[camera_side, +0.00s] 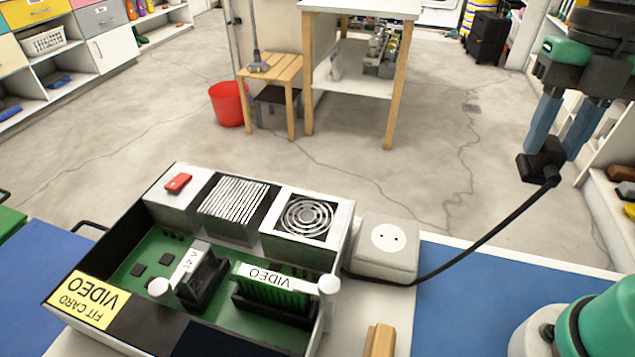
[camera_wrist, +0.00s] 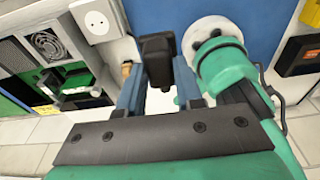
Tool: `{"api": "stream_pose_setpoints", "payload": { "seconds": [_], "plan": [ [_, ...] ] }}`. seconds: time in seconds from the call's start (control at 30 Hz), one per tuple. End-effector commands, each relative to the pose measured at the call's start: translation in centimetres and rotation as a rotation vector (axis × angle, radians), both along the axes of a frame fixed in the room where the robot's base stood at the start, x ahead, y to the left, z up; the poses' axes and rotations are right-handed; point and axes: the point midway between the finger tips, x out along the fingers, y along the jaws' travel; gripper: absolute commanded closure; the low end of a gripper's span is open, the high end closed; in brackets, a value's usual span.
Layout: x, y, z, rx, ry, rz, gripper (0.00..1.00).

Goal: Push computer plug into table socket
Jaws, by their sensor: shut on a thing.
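My gripper (camera_side: 555,140) is at the upper right in the side view, its two blue fingers shut on the black computer plug (camera_side: 538,165). A black cord runs from the plug down left to the table, passing by the socket and the computer case. The table socket (camera_side: 388,240) is a white box with a round two-hole face, beside the open computer case (camera_side: 345,215). The plug is held in the air, well apart from the socket. In the wrist view the plug (camera_wrist: 156,50) sits between the fingers, and the socket (camera_wrist: 96,22) is at the upper left.
The case holds a green board, a "12 V" connector (camera_side: 198,275), a "VIDEO" card (camera_side: 272,285) and a fan (camera_side: 307,218). A wooden piece (camera_side: 380,340) lies at the table's front. My green and white base is at the lower right. Shelving (camera_side: 610,190) stands at the right.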

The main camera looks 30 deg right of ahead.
Motion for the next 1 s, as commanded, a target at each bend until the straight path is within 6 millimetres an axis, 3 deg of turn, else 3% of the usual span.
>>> {"api": "stream_pose_setpoints", "payload": {
  "seconds": [0.53, 0.67, 0.8, 1.0],
  "plan": [
    [0.4, 0.2, 0.1, 0.0, 0.0, 0.002, 1.0],
    [2.4, 1.2, -0.8, -0.002, -0.001, 0.006, 1.0],
    [5.5, 3.5, -3.0, -0.002, -0.002, 0.009, 1.0],
    [8.2, 7.1, -6.5, -0.002, -0.003, 0.007, 1.0]
  ]
}}
